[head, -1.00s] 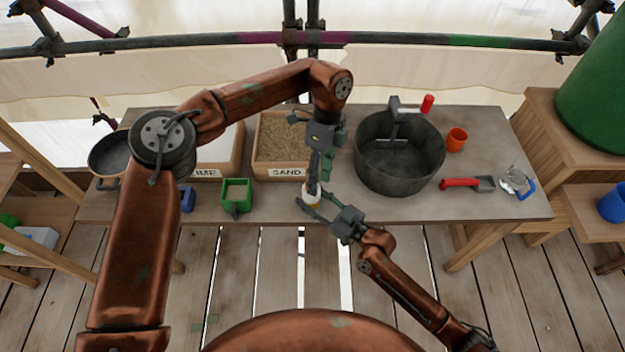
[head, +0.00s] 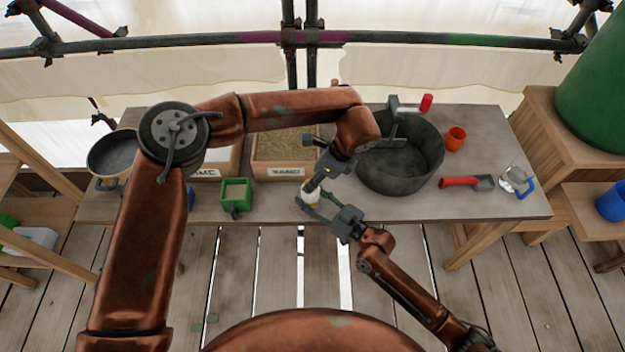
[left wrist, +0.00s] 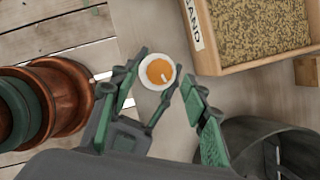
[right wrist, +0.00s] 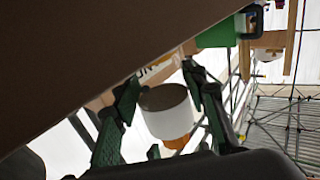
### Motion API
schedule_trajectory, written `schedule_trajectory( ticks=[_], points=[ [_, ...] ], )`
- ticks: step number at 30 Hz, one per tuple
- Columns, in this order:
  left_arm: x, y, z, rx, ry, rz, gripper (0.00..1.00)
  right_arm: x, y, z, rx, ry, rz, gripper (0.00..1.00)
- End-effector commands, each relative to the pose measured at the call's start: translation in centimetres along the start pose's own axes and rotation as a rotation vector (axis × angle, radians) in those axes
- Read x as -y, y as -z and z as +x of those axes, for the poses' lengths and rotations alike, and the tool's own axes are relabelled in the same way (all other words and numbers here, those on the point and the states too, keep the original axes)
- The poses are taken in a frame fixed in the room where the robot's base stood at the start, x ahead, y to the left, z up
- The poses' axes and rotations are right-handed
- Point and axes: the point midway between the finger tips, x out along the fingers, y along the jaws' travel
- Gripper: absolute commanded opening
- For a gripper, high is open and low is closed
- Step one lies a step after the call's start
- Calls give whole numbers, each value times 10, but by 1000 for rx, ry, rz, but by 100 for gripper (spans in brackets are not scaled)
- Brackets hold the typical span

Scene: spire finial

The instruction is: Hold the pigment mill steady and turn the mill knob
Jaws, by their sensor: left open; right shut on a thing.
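The pigment mill (head: 311,193) is a small white cylinder with an orange part, at the table's front edge. In the left wrist view the mill (left wrist: 148,75) shows from above as a white rim around an orange top with a small pale mark. My right gripper (head: 314,207) is shut on the white body from the front; in the right wrist view the body (right wrist: 168,112) sits between its fingers. A separate mill knob cannot be told apart from the orange top.
A sand box (head: 285,170) stands just behind the mill, with a green box (head: 236,193) to its left. A large dark pot (head: 400,178) stands to the right. Further right lie a red-handled scoop (head: 463,183) and an orange cup (head: 456,138).

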Motion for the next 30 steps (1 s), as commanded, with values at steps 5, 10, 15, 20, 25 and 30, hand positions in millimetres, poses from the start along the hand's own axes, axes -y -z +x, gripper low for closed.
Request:
schedule_trajectory(
  ticks=[5,10,15,20,25,30],
  points=[
    [0,0,19,-1,-2,-1,42,0,-1,0,1,0,1,12],
    [0,0,24,-1,0,-1,42,0,-1,0,1,1,1,12],
    [0,0,24,-1,0,-1,42,0,-1,0,2,1,1,12],
    [0,0,24,-1,-1,-1,34,0,-1,0,1,0,1,12],
    [0,0,24,-1,-1,-1,22,0,-1,0,1,0,1,12],
    [0,0,24,-1,0,-1,11,0,-1,0,1,0,1,12]
  ],
)
